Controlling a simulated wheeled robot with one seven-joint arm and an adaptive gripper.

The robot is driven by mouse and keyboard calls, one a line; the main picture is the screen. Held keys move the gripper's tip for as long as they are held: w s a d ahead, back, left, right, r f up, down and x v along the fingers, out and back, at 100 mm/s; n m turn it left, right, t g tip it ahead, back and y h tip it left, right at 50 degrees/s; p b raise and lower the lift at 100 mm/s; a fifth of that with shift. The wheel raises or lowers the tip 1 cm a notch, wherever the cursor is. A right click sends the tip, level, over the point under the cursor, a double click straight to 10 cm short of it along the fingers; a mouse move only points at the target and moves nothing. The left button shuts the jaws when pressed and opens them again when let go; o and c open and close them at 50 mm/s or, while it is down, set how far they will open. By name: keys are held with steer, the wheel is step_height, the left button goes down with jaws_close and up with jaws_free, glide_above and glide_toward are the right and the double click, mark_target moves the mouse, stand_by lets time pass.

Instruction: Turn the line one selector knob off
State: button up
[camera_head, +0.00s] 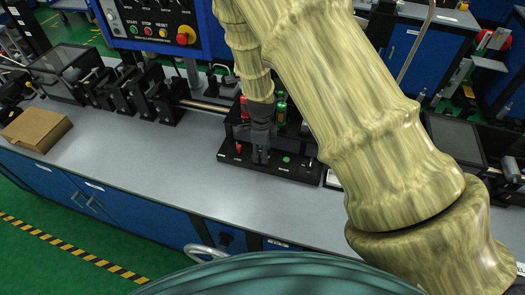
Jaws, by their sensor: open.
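My gripper (261,157) points down, open, at the front of a black panel (232,159) on the grey bench. Its fingers are dark and small in the picture, and they hide the part of the panel behind them. I cannot tell whether they touch anything. A small red part (238,148) is on the panel left of the fingers, and a green button (286,159) is right of them. A small upright part (311,162) is at the panel's right end. The labels are too small to read, so I cannot tell which part is the line one selector knob or its position.
A blue control box (158,30) with a red mushroom button (186,35) stands behind the bench (150,140). Black roller stands (120,90) and a cardboard box (37,129) are at left. My arm covers the right centre. The bench front left of the panel is clear.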

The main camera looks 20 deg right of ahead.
steer(key=shift+s+r, duration=0.1)
steer(key=shift+r, duration=3.65)
